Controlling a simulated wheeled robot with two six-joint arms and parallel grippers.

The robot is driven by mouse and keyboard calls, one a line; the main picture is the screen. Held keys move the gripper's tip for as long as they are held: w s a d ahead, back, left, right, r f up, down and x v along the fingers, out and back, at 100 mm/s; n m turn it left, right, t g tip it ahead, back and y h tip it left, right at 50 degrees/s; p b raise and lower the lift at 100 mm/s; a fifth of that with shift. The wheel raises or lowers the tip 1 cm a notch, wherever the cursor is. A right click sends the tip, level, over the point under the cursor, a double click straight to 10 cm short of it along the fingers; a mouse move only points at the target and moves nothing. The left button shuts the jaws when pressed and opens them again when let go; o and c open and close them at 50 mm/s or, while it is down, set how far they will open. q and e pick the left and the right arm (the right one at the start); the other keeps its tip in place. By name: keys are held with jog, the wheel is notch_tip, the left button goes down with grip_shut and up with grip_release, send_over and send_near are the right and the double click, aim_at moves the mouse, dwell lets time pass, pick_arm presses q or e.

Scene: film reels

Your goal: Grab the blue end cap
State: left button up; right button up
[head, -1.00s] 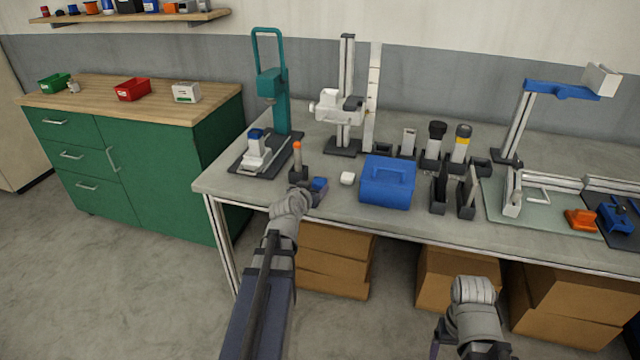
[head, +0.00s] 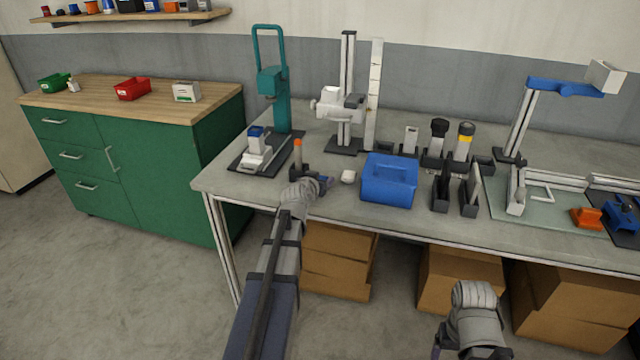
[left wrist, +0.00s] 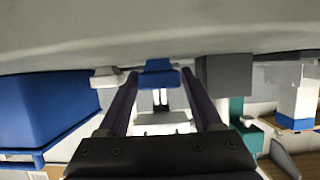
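The blue end cap (left wrist: 158,72) lies on the bench top and shows between the fingertips in the left wrist view. In the head view only a small blue part (head: 325,181) shows, the rest hidden by my gripper. My left gripper (head: 323,185) is low over the bench's front left part. Its two dark fingers (left wrist: 159,76) are apart, one on each side of the cap, with narrow gaps visible. I cannot tell any contact.
Near the cap are a small white block (head: 348,176), a blue case (head: 389,181) and an orange-tipped post (head: 297,157) on a dark base. A teal press (head: 273,95) and a white stand (head: 346,105) are behind. Cardboard boxes (head: 335,278) sit below the bench.

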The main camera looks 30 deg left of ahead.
pick_arm(q)
grip_shut()
dwell(0.3)
notch_tip(320, 180, up, 10)
jog(key=p, duration=1)
jog(key=shift+r, duration=0.1)
